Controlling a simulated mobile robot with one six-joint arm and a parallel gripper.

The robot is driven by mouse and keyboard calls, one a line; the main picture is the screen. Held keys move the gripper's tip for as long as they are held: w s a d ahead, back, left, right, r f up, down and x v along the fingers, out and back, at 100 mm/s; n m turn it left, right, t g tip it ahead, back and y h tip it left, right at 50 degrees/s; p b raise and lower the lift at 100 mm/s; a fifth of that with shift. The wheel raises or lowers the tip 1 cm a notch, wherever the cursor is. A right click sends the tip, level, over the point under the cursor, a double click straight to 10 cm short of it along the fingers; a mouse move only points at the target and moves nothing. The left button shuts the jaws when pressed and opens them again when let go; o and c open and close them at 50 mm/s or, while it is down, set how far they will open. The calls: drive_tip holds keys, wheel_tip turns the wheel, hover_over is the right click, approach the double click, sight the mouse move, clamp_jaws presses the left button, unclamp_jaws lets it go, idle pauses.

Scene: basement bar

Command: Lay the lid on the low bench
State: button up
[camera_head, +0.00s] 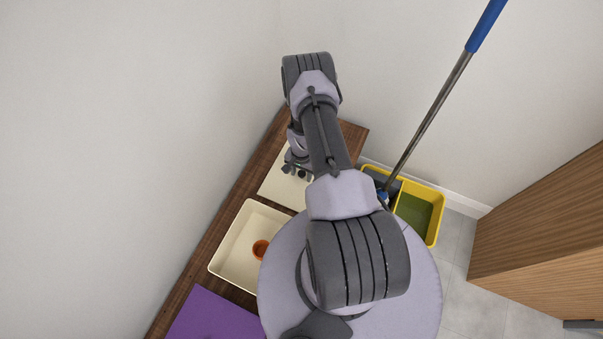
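The low bench (236,179) is a dark brown wooden top running along the wall, from the lower left to the upper middle. A flat cream panel (276,178), which looks like the lid, is at the bench's far end. My gripper (297,170) is over this panel, pointing down, partly hidden by my arm. I cannot tell whether its fingers are open or shut, or whether they touch the panel. The arm hides the panel's right part. I cannot tell whether the panel rests on the bench or is just above it.
An open cream box (229,258) with a small orange thing (260,250) inside stands on the bench. A purple flat thing (212,318) is nearer. A yellow mop bucket (433,230) with a blue-handled mop (430,113) stands right of the bench. A wooden cabinet or door (540,235) is further right.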

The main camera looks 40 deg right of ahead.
wheel_tip(320, 180, up, 13)
drive_tip(key=p, duration=0.5)
wheel_tip(320, 180, up, 17)
drive_tip(key=n+t, duration=0.1)
drive_tip(key=n, duration=0.1)
hover_over(301, 173)
drive_tip(key=w+a, duration=0.3)
drive_tip(key=w, duration=0.4)
drive_tip(key=a+r+n+t, duration=0.1)
drive_tip(key=a+r, duration=0.2)
drive_tip(key=r, duration=0.5)
drive_tip(key=a+r+n+t, duration=0.1)
drive_tip(key=a+r, duration=0.2)
drive_tip(key=r, duration=0.5)
drive_tip(key=s+a+r+n+t, duration=0.15)
drive_tip(key=s+a+r, duration=0.35)
drive_tip(key=a+r, duration=0.55)
drive_tip(key=s+a+r+n+y, duration=0.1)
drive_tip(key=s+a+r+n, duration=0.1)
drive_tip(key=s+a+r, duration=0.2)
drive_tip(key=s+a+r+n+t+y, duration=0.1)
drive_tip(key=s+a+r, duration=0.2)
drive_tip(key=s, duration=0.7)
wheel_tip(301, 173, up, 2)
drive_tip(key=shift+s+a+r+n, duration=0.1)
drive_tip(key=shift+s+a+n, duration=0.25)
drive_tip(key=shift+a, duration=0.05)
